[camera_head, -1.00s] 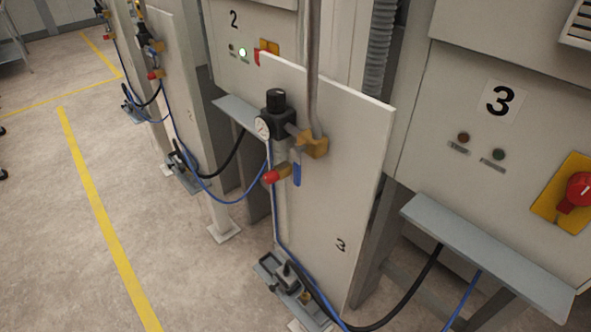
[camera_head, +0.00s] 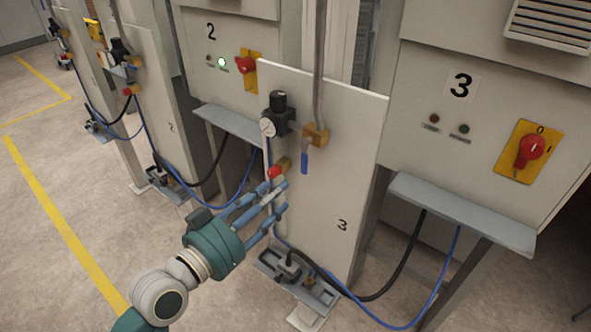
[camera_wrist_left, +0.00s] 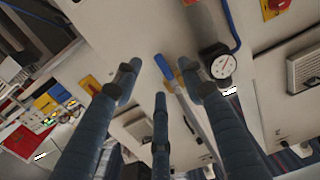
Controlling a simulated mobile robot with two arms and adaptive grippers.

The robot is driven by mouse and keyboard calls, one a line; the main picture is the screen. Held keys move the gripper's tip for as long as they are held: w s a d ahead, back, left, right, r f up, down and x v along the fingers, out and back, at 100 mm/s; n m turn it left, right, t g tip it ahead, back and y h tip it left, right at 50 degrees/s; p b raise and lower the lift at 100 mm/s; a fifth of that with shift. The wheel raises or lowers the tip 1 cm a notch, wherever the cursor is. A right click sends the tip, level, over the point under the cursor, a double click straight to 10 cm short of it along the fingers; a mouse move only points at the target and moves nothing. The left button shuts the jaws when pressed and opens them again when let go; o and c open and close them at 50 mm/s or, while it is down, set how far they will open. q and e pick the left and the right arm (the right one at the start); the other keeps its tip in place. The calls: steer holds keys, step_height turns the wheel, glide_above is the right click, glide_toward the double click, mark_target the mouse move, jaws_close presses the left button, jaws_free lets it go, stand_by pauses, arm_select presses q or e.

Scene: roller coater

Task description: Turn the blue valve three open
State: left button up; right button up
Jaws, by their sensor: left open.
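The blue valve handle (camera_head: 304,162) on panel three hangs straight down below a brass fitting (camera_head: 316,135) at the foot of a grey pipe. In the left wrist view the blue handle (camera_wrist_left: 163,67) shows between the fingertips, beyond them. My left gripper (camera_head: 277,198) is open and empty, its three blue fingers pointing at the panel, below and left of the handle. It looks apart from the handle. In the left wrist view the gripper (camera_wrist_left: 160,82) has its fingers spread. My right gripper is out of view.
A black regulator with a gauge (camera_head: 267,127) and a red-tipped fitting (camera_head: 275,172) sit left of the handle. A blue hose runs down the panel (camera_head: 345,180). Cabinet three has a red switch (camera_head: 530,150) and a grey ledge (camera_head: 460,208). The floor at left is clear.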

mark_target(305, 168)
arm_select(q)
steer(key=p+x, duration=0.1)
steer(key=x, duration=0.2)
steer(key=r+p+x, duration=0.1)
steer(key=x, duration=0.2)
steer(key=r+p+x, duration=0.1)
steer(key=x, duration=0.3)
steer(key=shift+s+d, duration=0.25)
steer(key=shift+d, duration=0.2)
steer(key=shift+w+d+f, duration=0.1)
steer(key=shift+w+d, duration=0.15)
steer(key=shift+w, duration=0.05)
steer(key=shift+c, duration=0.2)
jaws_close()
